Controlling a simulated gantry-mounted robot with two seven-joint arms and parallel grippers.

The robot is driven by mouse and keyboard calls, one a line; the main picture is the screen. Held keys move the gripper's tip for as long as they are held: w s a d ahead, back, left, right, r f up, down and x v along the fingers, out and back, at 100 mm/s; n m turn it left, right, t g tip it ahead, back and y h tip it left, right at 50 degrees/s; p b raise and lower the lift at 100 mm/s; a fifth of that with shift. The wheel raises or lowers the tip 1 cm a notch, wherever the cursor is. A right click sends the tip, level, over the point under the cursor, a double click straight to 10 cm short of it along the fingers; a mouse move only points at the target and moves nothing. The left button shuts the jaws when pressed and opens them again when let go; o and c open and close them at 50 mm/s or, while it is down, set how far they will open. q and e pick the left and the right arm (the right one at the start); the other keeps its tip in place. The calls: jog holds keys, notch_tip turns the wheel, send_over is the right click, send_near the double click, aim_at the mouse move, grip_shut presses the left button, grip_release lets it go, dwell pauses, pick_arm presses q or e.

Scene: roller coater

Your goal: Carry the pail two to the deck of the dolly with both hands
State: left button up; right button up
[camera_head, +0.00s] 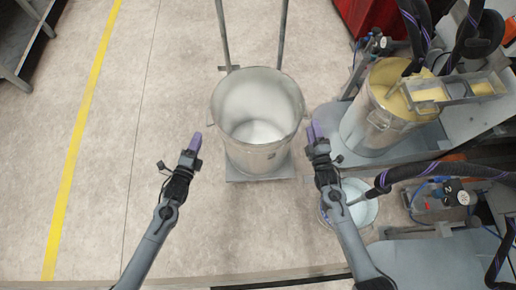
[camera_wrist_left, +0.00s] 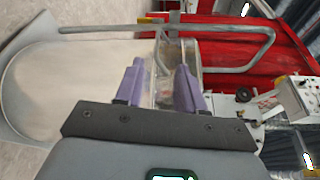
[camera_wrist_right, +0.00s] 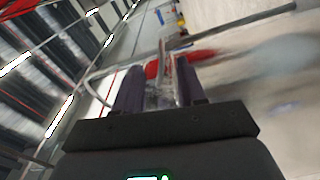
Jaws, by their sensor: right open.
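A large grey metal pail (camera_head: 258,157), pale inside, stands upright on the deck (camera_head: 240,177) of the dolly. The dolly's handle bars (camera_head: 224,35) rise behind it. No label tells me which pail is two. My left gripper (camera_head: 197,141) is open, just left of the pail and apart from it. In the left wrist view the pail wall (camera_wrist_left: 90,75) lies beyond the parted purple fingers (camera_wrist_left: 158,85). My right gripper (camera_head: 315,133) is open beside the pail's right side. In the right wrist view its fingers (camera_wrist_right: 160,85) are parted; the pail is blurred.
Another pail (camera_head: 370,128) with yellow contents stands at the machine on the right. A smaller pale pail (camera_head: 365,212) sits partly behind my right arm. Hoses and a control box (camera_head: 440,200) crowd the right. The floor left of the pail, toward the yellow line (camera_head: 83,130), is clear.

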jog(key=shift+s+d, duration=0.15)
jog(key=shift+s, duration=1.1)
jog(key=shift+s+d, duration=0.15)
jog(key=shift+s, duration=1.05)
